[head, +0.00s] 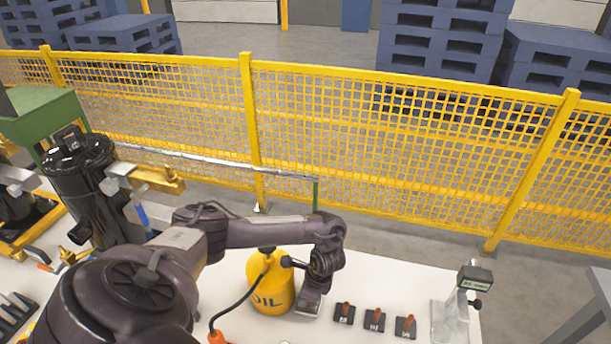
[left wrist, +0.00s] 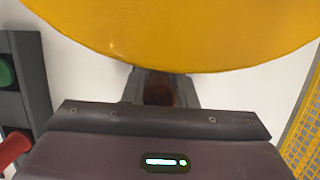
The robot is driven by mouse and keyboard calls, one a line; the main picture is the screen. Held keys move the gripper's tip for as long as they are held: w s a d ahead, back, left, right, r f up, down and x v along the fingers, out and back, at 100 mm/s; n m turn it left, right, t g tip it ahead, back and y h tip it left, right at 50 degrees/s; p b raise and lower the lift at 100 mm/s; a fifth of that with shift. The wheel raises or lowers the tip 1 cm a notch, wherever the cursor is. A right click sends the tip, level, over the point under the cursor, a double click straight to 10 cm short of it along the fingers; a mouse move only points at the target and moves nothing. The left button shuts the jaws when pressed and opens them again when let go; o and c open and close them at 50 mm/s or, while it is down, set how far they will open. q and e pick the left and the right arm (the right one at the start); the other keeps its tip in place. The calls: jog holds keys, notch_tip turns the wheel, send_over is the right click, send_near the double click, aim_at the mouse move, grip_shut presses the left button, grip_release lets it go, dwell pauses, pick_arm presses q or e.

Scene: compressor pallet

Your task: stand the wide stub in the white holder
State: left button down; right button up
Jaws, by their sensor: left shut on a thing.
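My left gripper (head: 308,303) points down just right of the yellow oil can, low over the white table. In the left wrist view its fingers (left wrist: 159,88) are shut on a small dark reddish piece, mostly hidden between them. I cannot tell whether this piece is the wide stub. Three black blocks, each with an orange-red upright piece, stand in a row right of the gripper: left (head: 344,313), middle (head: 374,320) and right (head: 405,327). I cannot make out a white holder for certain; a pale stand (head: 450,322) is at the right. My right gripper is out of view.
The yellow oil can (head: 270,287) stands close beside the gripper and fills the top of the left wrist view (left wrist: 180,30). A black hose runs from it to an orange end (head: 217,338). A dark gauge head (head: 475,277) tops the pale stand. A yellow fence (head: 400,140) runs behind.

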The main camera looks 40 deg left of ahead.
pick_arm(q)
jog(key=shift+f, duration=0.3)
jog(key=c, duration=1.1)
grip_release()
jog(key=p+v, duration=0.2)
jog(key=v, duration=0.5)
jog(key=shift+r, duration=0.2)
jog(key=shift+d+r+p, duration=0.1)
jog(key=shift+r+p, duration=0.15)
jog(key=shift+p, duration=0.2)
